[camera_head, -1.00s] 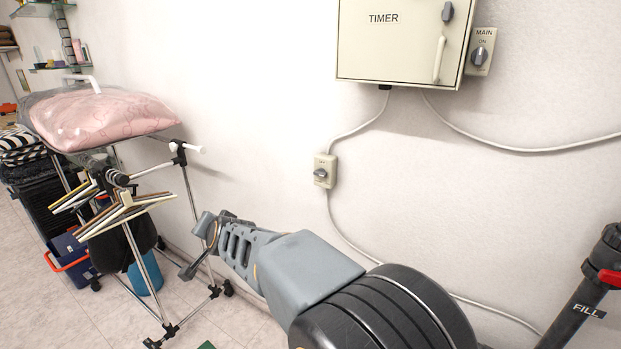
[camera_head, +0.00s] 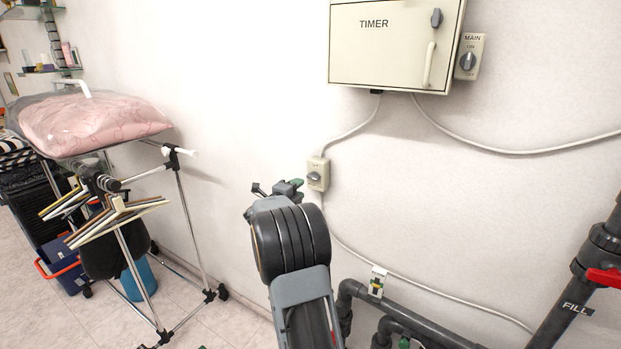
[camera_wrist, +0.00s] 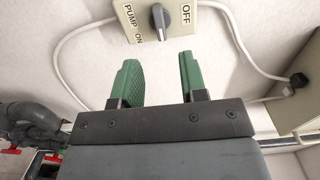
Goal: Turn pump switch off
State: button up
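The pump switch (camera_head: 318,174) is a small cream box with a grey rotary knob, fixed to the wall below the timer box. In the wrist view the switch (camera_wrist: 158,14) is cut off by the top edge; its knob (camera_wrist: 160,20) and the words PUMP, ON and OFF show. I cannot tell for sure which word the knob points to. My gripper (camera_wrist: 158,62) has two green fingers, open with an empty gap between them. The knob lies beyond the fingertips, roughly in line with the gap and not touched. In the head view my gripper (camera_head: 288,188) is just left of the switch.
The TIMER box (camera_head: 385,55) and the MAIN switch (camera_head: 468,60) are on the wall above right. White cables (camera_head: 350,135) run to the pump switch. Dark pipes (camera_head: 420,320) with a red-handled valve (camera_head: 604,278) stand at lower right. A rack with hangers (camera_head: 115,215) stands left.

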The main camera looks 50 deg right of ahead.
aim_at(312, 178)
jog(key=p+x, duration=0.2)
jog(key=x, duration=0.6)
jog(key=shift+d, duration=0.25)
jog(key=shift+c, duration=0.3)
grip_shut()
